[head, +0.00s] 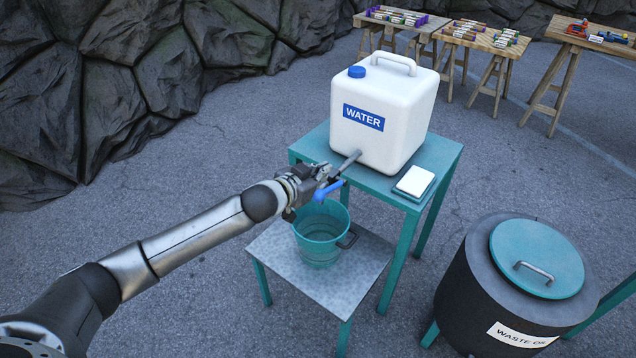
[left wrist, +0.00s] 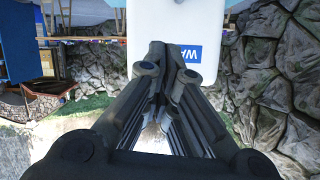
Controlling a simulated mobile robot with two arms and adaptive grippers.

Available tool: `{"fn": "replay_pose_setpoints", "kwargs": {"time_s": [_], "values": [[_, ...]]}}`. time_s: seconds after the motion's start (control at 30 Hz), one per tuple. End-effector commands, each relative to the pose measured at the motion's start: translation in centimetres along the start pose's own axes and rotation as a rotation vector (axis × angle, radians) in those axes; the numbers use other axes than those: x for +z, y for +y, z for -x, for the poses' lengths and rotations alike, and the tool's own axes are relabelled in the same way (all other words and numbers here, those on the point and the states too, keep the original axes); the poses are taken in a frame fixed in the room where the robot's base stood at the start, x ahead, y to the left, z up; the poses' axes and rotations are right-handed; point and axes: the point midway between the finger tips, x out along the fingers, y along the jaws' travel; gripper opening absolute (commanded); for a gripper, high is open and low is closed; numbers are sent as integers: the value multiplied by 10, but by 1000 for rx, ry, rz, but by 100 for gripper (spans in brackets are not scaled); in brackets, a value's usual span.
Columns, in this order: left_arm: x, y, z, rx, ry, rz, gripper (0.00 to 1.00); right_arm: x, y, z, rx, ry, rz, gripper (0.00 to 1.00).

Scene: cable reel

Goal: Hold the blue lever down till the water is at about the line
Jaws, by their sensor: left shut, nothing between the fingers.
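A white water container (head: 385,115) with a blue WATER label stands on the teal table. It also shows in the left wrist view (left wrist: 165,22), with part of its label. A grey tap (head: 350,158) sticks out from its lower front, with the blue lever (head: 329,190) just below my left gripper's fingers. My left gripper (head: 322,173) is shut and empty, right at the tap and lever. I cannot tell whether it touches the lever. A teal bucket (head: 321,240) stands below the tap. The water level and the line cannot be made out. My right gripper is out of view.
The bucket stands on a low grey-topped stand (head: 330,290). A white pad (head: 414,182) lies on the teal table (head: 440,160). A dark waste drum (head: 510,300) with a teal lid stands at the right. Trestle tables are behind; a rock wall is at left.

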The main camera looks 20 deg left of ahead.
Motion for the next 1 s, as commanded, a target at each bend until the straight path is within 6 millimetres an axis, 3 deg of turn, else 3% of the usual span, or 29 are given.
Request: {"fn": "replay_pose_setpoints", "kwargs": {"time_s": [0.3,0.77,1.0], "values": [[35,0,-13,-1,-2,0,0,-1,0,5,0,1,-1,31],[40,0,-14,0,0,0,0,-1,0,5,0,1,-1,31],[49,2,-14,-5,27,2,0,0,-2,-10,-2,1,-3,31]]}}
